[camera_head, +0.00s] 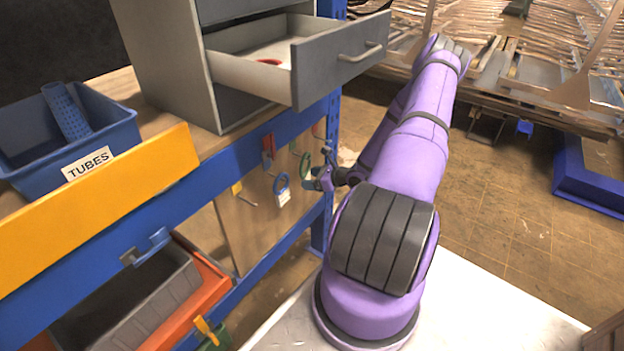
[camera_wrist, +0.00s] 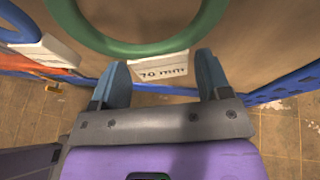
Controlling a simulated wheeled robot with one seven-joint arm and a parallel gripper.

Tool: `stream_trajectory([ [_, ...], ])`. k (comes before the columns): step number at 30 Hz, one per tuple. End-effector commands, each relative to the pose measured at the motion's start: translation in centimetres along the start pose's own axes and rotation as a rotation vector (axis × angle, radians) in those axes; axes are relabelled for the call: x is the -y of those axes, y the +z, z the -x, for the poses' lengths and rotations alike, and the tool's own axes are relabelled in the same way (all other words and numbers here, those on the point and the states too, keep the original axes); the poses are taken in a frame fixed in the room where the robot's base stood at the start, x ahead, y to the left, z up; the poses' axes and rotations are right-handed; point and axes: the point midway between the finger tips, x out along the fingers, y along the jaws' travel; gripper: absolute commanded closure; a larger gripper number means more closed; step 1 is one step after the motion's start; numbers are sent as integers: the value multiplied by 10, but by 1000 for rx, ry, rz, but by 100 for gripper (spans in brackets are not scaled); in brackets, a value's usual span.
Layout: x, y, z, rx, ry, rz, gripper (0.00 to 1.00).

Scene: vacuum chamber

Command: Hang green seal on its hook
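The green seal (camera_head: 305,164) is a ring against the brown board under the bench, beside a green holder (camera_head: 293,146). In the wrist view the green seal (camera_wrist: 150,48) arches across the top, with a white "70 mm" tag (camera_wrist: 163,70) at its lower edge. My gripper (camera_head: 318,181) is close to the board, just below and right of the seal. In the wrist view my gripper (camera_wrist: 162,78) is open, with one blue finger on each side of the tag and nothing visibly held. The upper part of the seal is out of the wrist view.
A blue seal (camera_head: 280,183) with a white tag hangs left of the green one. A red holder (camera_head: 268,144) and a yellow one (camera_head: 237,188) are also on the board. An open drawer (camera_head: 340,62) juts out above, with a red ring (camera_head: 270,62) inside.

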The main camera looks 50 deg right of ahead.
Motion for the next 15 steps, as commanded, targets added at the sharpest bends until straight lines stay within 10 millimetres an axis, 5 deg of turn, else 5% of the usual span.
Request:
stream_trajectory([
  [15,1,0,14,-2,-2,0,14],
])
